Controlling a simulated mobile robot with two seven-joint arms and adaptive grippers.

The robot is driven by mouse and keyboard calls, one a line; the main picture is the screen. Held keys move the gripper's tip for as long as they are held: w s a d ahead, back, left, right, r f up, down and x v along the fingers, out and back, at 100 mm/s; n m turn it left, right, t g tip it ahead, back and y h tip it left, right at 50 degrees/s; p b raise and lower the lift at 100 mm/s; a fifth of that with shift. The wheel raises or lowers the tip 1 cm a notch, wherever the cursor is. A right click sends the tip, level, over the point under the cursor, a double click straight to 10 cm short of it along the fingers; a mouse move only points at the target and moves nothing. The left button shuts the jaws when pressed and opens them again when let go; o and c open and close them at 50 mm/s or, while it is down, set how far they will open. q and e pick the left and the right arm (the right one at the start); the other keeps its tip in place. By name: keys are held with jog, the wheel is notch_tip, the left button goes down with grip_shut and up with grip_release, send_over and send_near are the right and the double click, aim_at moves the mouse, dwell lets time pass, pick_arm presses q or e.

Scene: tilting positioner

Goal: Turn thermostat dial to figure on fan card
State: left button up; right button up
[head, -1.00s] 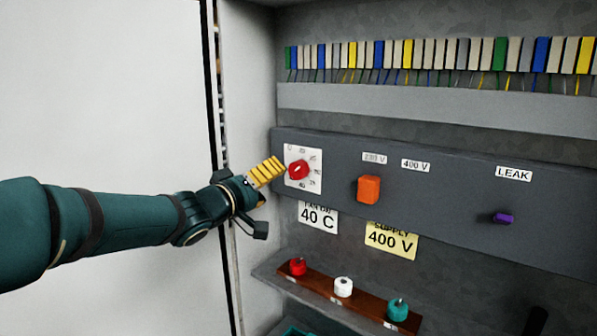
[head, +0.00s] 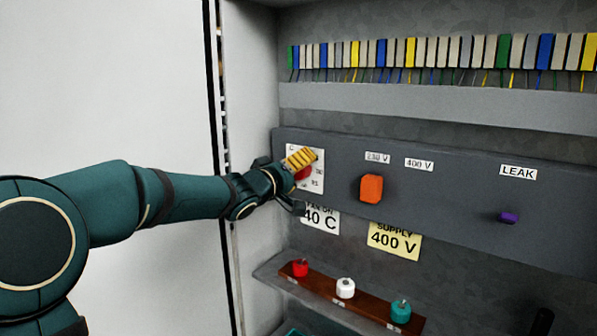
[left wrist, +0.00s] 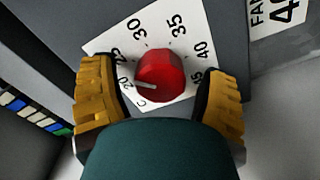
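The red thermostat dial (left wrist: 160,75) sits on a white scale plate (left wrist: 188,28) with figures from about 20 to 45. In the left wrist view its white pointer mark aims near the 20. My left gripper (head: 301,160) is open, with one yellow finger on each side of the dial; gaps show between the fingers and the knob. In the head view the gripper hides much of the dial and plate. The fan card (head: 322,218) reads 40 C below the dial, its left edge hidden by the gripper. My right gripper is not in view.
An orange switch knob (head: 371,188) is right of the dial, under 230 V and 400 V labels. A yellow supply card (head: 394,241) reads 400 V. A purple knob (head: 509,217) is under LEAK. A brown strip (head: 372,303) below bears red, white and teal pegs.

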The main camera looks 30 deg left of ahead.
pick_arm(q)
jog(key=c, duration=1)
